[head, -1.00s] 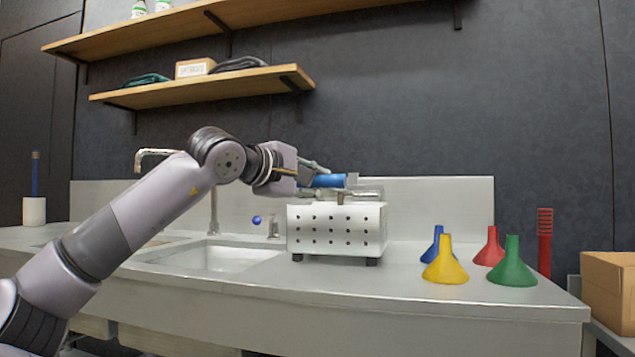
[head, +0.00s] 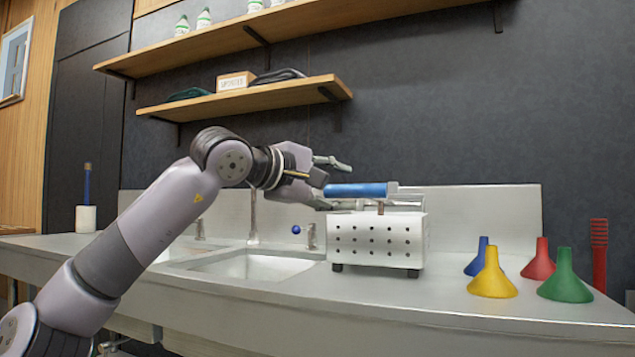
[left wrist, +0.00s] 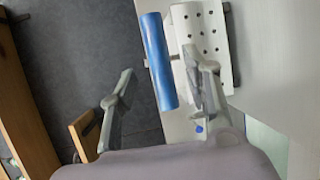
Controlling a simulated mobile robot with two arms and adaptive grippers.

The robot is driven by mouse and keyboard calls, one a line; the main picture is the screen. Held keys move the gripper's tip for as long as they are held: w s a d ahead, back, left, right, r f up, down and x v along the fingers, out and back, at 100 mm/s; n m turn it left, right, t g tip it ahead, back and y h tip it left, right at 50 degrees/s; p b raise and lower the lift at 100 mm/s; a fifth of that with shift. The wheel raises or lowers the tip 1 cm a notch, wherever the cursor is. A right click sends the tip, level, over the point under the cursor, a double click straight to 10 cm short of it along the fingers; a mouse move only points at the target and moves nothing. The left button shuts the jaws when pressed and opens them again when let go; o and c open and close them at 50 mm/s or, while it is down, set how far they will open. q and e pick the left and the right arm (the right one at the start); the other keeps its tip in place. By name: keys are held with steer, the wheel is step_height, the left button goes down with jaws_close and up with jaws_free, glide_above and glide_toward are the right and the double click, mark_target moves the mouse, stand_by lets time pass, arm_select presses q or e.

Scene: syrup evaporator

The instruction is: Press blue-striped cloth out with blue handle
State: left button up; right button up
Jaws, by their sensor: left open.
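The blue handle (head: 358,190) is a thick blue cylinder lying level on top of a white box with holes (head: 378,241). My left gripper (head: 341,186) is open at the handle's left end, one finger above it and one below. In the left wrist view the handle (left wrist: 160,62) shows between the spread fingers of my left gripper (left wrist: 160,60), nearer the right finger; no grip on it is visible. The blue-striped cloth is not visible; the box's inside is hidden. My right gripper is not in view.
A sink (head: 255,265) with taps lies left of the box. Yellow (head: 492,276), green (head: 566,280), red (head: 538,260) and blue (head: 479,258) funnels stand to the right. A shelf (head: 250,97) hangs above the arm. The counter front is clear.

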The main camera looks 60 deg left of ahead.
arm_select(q)
steer(key=f+v, duration=0.1)
steer(key=v, duration=0.5)
steer(key=shift+r, duration=0.45)
